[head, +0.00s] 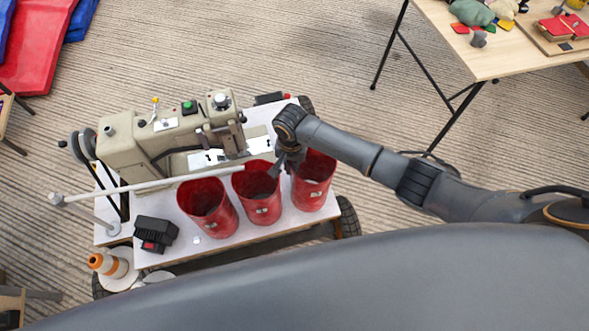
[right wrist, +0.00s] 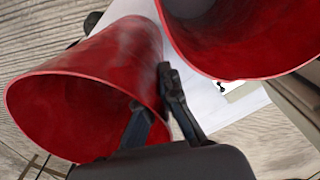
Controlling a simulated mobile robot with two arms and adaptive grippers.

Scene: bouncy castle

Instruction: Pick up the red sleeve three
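Three red sleeves stand in a row on the white-topped cart. Red sleeve three (head: 318,190) is the rightmost in the head view; its label is too small to read surely. My right gripper (head: 285,165) reaches down at its upper-left rim, beside the middle sleeve (head: 262,205). In the right wrist view, the sleeve on the left (right wrist: 85,85) appears to be sleeve three. There my right gripper (right wrist: 153,88) has one finger inside the rim and one outside, with a gap between the fingertips. My left gripper is not in view.
The left sleeve (head: 210,215) stands beside the middle one. A beige sewing machine (head: 150,150) stands behind the sleeves. A black box with a red part (head: 156,232) and an orange thread cone (head: 105,264) are at the left. A wooden table (head: 470,45) stands at upper right.

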